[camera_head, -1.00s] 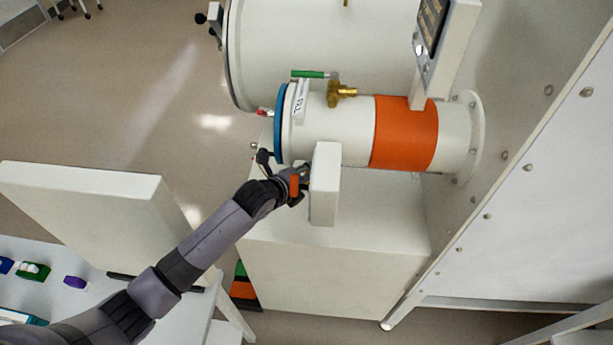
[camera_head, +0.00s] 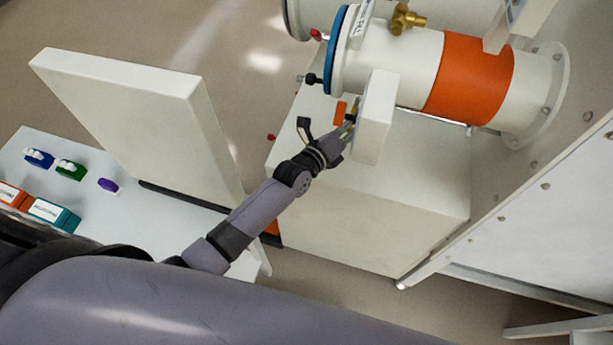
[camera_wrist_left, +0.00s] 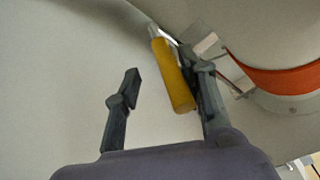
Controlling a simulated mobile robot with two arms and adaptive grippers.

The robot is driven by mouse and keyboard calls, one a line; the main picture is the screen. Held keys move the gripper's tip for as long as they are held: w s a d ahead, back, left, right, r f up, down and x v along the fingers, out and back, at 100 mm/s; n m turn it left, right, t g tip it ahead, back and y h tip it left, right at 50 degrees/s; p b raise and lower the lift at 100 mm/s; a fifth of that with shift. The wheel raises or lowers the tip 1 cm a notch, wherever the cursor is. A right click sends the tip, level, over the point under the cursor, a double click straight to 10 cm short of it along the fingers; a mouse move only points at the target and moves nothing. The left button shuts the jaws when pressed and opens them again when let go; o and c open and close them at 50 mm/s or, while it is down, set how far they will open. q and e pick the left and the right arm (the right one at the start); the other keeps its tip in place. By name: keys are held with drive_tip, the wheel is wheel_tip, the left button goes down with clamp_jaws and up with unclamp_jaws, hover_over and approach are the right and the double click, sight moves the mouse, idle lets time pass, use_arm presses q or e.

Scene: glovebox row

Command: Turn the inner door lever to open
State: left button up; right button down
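A yellow lever handle (camera_wrist_left: 175,80) with a pale metal end shows in the left wrist view. It lies between the two dark fingers of my left gripper (camera_wrist_left: 160,72), close to the right finger and clear of the left one. The fingers are spread. Whether the right finger touches the handle I cannot tell. In the head view my left gripper (camera_head: 347,122) is at the left side of a white box (camera_head: 373,118) in front of the small chamber (camera_head: 400,68); the lever is mostly hidden there. My right gripper is not in view.
The small chamber has a blue door ring (camera_head: 338,50) and an orange band (camera_head: 469,80). A white cabinet (camera_head: 370,200) stands below. A white upright panel (camera_head: 135,120) and a table (camera_head: 100,225) with small items are at left. An orange piece (camera_head: 340,113) is beside the gripper.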

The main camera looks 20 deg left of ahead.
use_arm(q)
drive_tip(key=f+t+b, duration=0.1)
drive_tip(key=b, duration=0.2)
drive_tip(key=shift+s+a+f+b, duration=0.1)
drive_tip(key=shift+f+b, duration=0.25)
drive_tip(key=shift+f, duration=0.05)
drive_tip(key=b+v, duration=0.2)
drive_tip(key=v, duration=1.5)
drive_tip(key=shift+a+r, duration=0.2)
drive_tip(key=shift+d+r+m+t+y+b, duration=0.65)
drive_tip(key=shift+d+y+b, duration=0.45)
drive_tip(key=shift+d+y, duration=1.15)
drive_tip(key=w+p, duration=0.1)
drive_tip(key=w, duration=0.4)
drive_tip(key=w+d, duration=0.1)
drive_tip(key=w, duration=0.5)
drive_tip(key=w+d+p, duration=0.1)
drive_tip(key=w, duration=0.4)
drive_tip(key=shift+w+d+f+p, duration=0.1)
drive_tip(key=shift+w+f+p, duration=0.1)
drive_tip(key=shift+p, duration=0.15)
